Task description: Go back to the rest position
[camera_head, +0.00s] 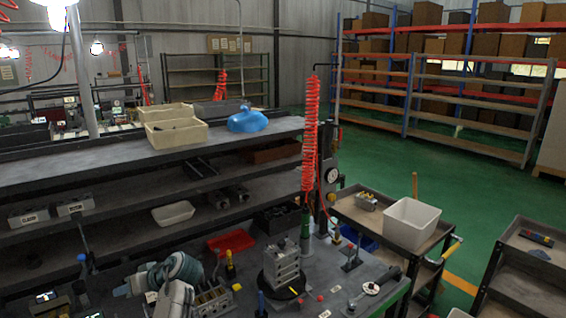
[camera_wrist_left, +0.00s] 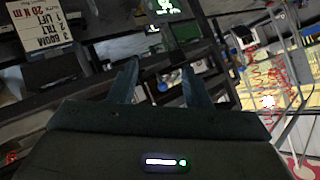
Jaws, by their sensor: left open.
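My left gripper (camera_head: 122,290) is at the lower left of the head view, over the near left part of the bench and left of the valve blocks. In the left wrist view its two fingers (camera_wrist_left: 160,82) stand apart with nothing between them. A grey stacked valve block (camera_head: 282,265) stands upright on a black round plate on the bench, well clear of the gripper. Another block with several ports (camera_head: 211,301) sits just right of my left arm. My right gripper does not show.
Tiered shelves (camera_head: 130,152) behind the bench hold cream bins (camera_head: 177,134) and a blue object (camera_head: 247,120). A red tray (camera_head: 232,241) lies at the bench back. A cart with a white bin (camera_head: 411,223) stands right. A printed sign (camera_wrist_left: 42,32) shows in the wrist view.

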